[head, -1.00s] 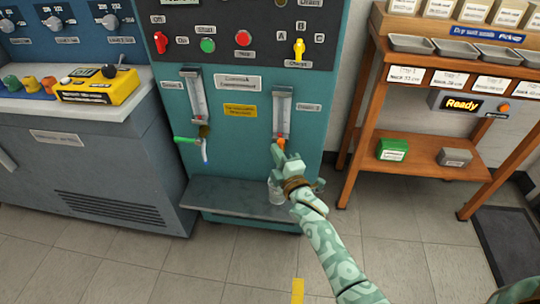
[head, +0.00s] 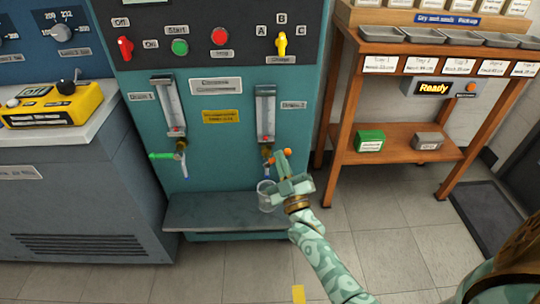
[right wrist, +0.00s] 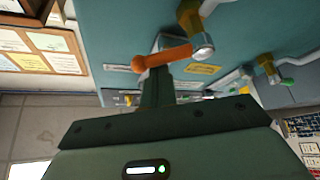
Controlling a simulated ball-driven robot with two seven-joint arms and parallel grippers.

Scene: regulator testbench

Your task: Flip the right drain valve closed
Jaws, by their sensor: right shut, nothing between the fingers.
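The right drain valve has an orange lever (head: 279,157), which sticks out sideways to the right and slightly up, below the right gauge tube. In the right wrist view the orange lever (right wrist: 165,56) runs from a metal nut to a rounded end. My right gripper (head: 282,166) is at the lever, its fingers shut and empty. In the wrist view the shut fingers (right wrist: 160,84) are right at the lever's middle; I cannot tell whether they touch it. The left drain valve's green lever (head: 161,156) points left. My left gripper is out of view.
A clear beaker (head: 266,198) stands on the bench's grey ledge (head: 205,212) under the right drain, close to my gripper. A wooden rack (head: 400,130) stands to the right.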

